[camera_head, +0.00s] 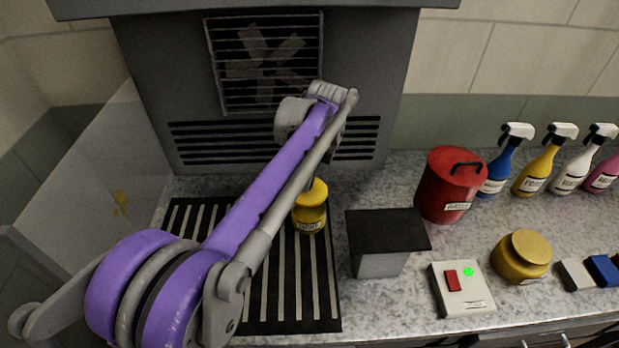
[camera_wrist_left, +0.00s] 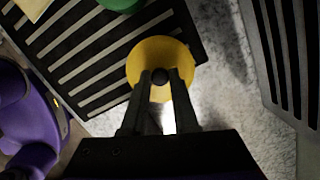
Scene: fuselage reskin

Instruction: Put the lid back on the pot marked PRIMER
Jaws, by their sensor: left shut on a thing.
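A yellow pot (camera_head: 309,217) with a small pale label, too small to read surely, stands on the slatted black grate under the hood. A yellow lid (camera_head: 312,192) is at its top; I cannot tell whether it is fully seated or just above the rim. My left gripper (camera_wrist_left: 160,82) is shut on that knob, above the pot. In the head view the arm hides most of this gripper. My right gripper is not in view.
The slatted grate (camera_head: 325,295) lies beneath. A dark-topped block (camera_head: 385,235) stands close right of the pot. Farther right are a red bin (camera_head: 449,190), a switch box (camera_head: 461,288), another yellow pot (camera_head: 520,260) and spray bottles. A green thing (camera_wrist_left: 121,4) is near the lid.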

